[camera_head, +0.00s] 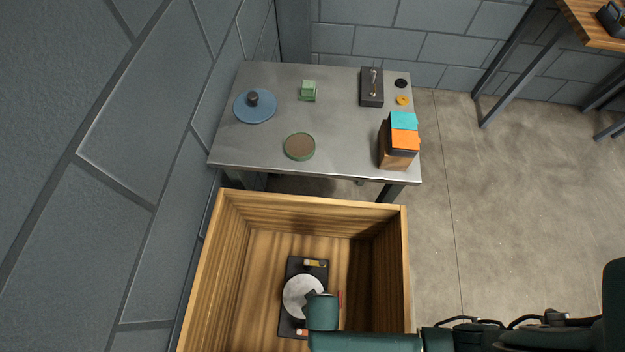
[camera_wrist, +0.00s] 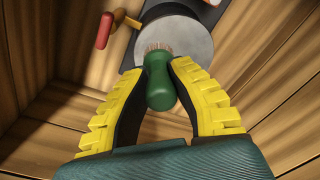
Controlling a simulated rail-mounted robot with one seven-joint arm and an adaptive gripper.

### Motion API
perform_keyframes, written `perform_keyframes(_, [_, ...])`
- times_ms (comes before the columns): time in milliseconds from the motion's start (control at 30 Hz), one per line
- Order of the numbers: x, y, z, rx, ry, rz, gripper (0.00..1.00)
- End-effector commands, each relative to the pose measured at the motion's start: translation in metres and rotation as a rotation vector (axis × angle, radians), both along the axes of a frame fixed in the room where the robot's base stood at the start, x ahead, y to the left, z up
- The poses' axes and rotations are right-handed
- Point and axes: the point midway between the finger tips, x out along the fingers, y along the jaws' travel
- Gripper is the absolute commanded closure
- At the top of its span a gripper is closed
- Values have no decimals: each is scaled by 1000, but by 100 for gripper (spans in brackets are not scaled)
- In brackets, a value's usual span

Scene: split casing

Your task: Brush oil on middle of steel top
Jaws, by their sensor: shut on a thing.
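The steel top (camera_head: 293,293) is a round, light grey disc on a dark base (camera_head: 291,321) inside the wooden box. In the wrist view the steel top (camera_wrist: 195,42) lies just beyond my fingertips. My gripper (camera_wrist: 158,72) is shut on a brush with a green handle (camera_wrist: 160,85) and tan bristles (camera_wrist: 157,48). The bristles appear over the near part of the disc; I cannot tell whether they touch it. In the head view my gripper (camera_head: 311,296) is over the disc's right side, and the brush is hidden.
High wooden walls (camera_head: 403,260) surround the base. A red-handled tool (camera_wrist: 104,31) lies beside the disc. Behind the box, a steel table (camera_head: 235,147) carries a blue lid (camera_head: 247,108), a round brown-topped dish (camera_head: 299,146), a green block (camera_head: 308,89) and an orange-and-teal block stack (camera_head: 404,140).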

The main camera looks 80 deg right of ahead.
Motion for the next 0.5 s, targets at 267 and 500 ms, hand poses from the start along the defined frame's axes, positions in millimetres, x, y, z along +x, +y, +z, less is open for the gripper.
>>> perform_keyframes(267, [0, 0, -40, 0, -1, 1, 100])
perform_keyframes(500, [0, 0, -70, -1, -2, 2, 100])
